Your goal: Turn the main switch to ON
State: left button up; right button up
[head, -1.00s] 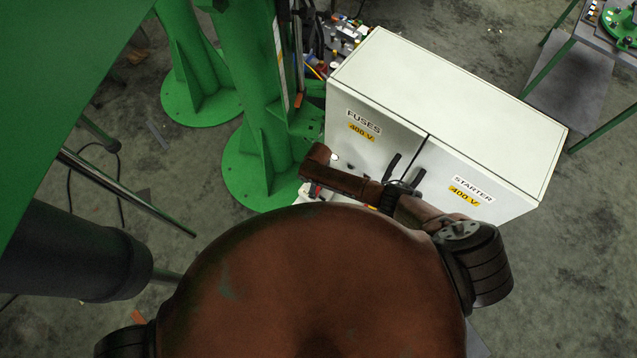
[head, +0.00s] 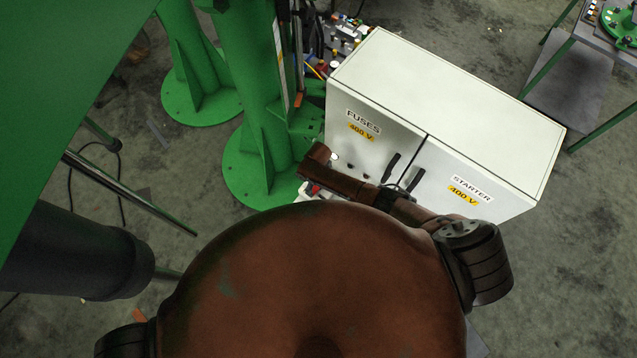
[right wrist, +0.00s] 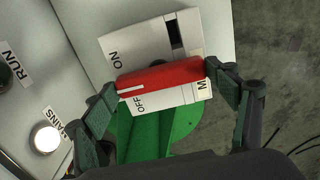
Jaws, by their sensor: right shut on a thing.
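The main switch has a red bar handle (right wrist: 160,77) on a pale plate (right wrist: 136,43) marked ON and OFF, seen in the right wrist view. The white mark on the handle's left end lies between the two words. My right gripper (right wrist: 163,88) has one finger at each end of the handle and is shut on it. In the head view a small red part (head: 314,188) shows beside the cabinet, below my right forearm; the gripper is mostly hidden there. My left gripper is in neither view.
The white cabinet (head: 450,105) carries FUSES and STARTER labels and two black door handles. A green column (head: 262,120) stands left of it. In the right wrist view, a lit white button (right wrist: 46,138) and a RUN label (right wrist: 10,62) sit at the left.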

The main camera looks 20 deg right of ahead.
jog(key=o, duration=1.2)
jog(key=shift+c, duration=0.2)
notch_tip(320, 180, up, 12)
jog(key=shift+s+a, duration=0.1)
jog(key=shift+s, duration=0.05)
